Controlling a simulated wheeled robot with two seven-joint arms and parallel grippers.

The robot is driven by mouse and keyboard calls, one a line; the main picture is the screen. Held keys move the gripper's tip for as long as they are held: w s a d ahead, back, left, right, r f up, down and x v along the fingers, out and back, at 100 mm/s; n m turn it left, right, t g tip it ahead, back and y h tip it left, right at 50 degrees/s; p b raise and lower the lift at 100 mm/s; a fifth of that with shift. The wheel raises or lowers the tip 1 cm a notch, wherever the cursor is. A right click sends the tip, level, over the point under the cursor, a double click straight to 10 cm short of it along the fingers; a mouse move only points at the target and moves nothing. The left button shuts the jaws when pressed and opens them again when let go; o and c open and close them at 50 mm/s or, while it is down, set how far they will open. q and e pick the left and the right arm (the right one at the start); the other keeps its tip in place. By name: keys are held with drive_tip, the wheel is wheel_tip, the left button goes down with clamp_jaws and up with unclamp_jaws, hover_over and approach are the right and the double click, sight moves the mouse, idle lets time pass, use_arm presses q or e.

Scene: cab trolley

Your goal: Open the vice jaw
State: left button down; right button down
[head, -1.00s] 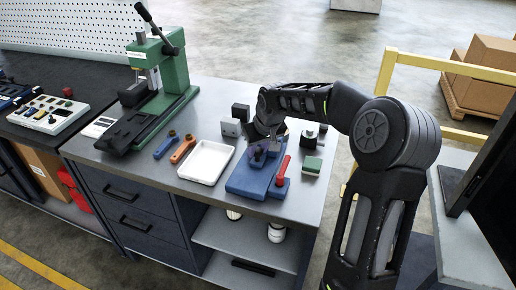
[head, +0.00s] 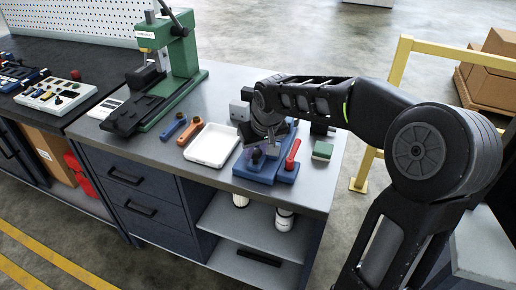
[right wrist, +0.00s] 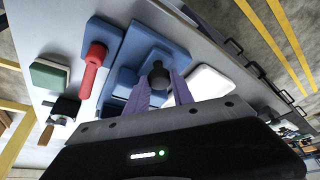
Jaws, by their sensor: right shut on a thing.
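The blue vice (head: 286,174) stands on the grey bench top near its front edge, with a red handle (head: 292,154) on its right side. It also shows in the right wrist view (right wrist: 150,45), with the red handle (right wrist: 91,66) to the left. My right gripper (head: 257,160) reaches down over the left part of the vice and hides part of it. In the right wrist view its purple fingers (right wrist: 162,90) are on either side of a black round knob (right wrist: 160,74) on the vice, shut on it. My left gripper is out of view.
A white tray (head: 212,144) lies left of the vice, with an orange tool (head: 193,130) and a blue tool (head: 174,127) beyond it. A green-topped block (head: 322,150) sits to the right. A green press (head: 182,55) stands at the back left.

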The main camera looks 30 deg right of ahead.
drive_tip(key=c, duration=1.1)
unclamp_jaws()
drive_tip(key=shift+r, duration=0.1)
drive_tip(key=v, duration=0.7)
drive_tip(key=shift+r+b, duration=0.3)
drive_tip(key=shift+s, duration=0.15)
